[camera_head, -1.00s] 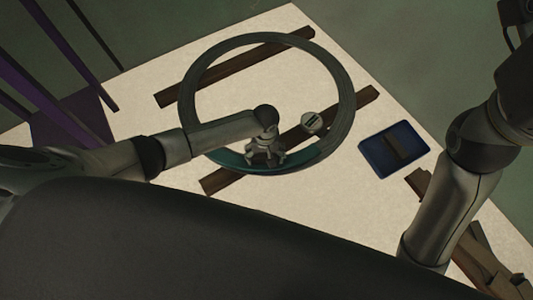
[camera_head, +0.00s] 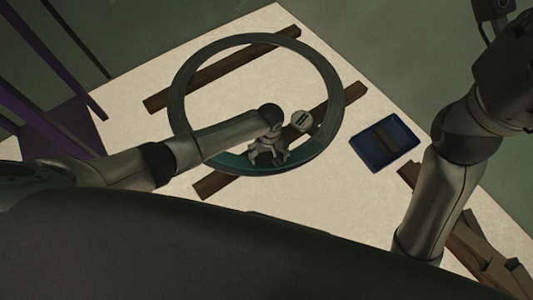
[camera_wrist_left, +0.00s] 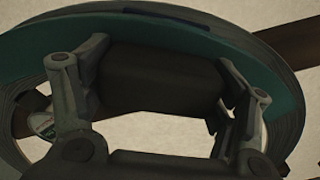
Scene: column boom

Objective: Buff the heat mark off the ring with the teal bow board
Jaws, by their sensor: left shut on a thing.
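The large grey ring (camera_head: 337,72) lies flat on two dark wooden strips. The teal bow board (camera_head: 230,160) lies along the ring's near side and follows its curve; it also shows in the left wrist view (camera_wrist_left: 265,85). My left gripper (camera_head: 266,153) is at the near side of the ring, shut on the board's dark block-like grip (camera_wrist_left: 160,75). A dark bluish patch (camera_wrist_left: 165,17) shows on the ring just beyond the board in the left wrist view. Whether the board's face touches the ring is hard to tell. My right gripper is not in view.
The ring rests on a far strip (camera_head: 222,70) and a near strip (camera_head: 335,107). A small round gauge-like thing (camera_head: 301,121) is inside the ring. A blue tray (camera_head: 377,160) with a dark block stands right of it. Brown wooden pieces (camera_head: 480,258) lie at the lower right.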

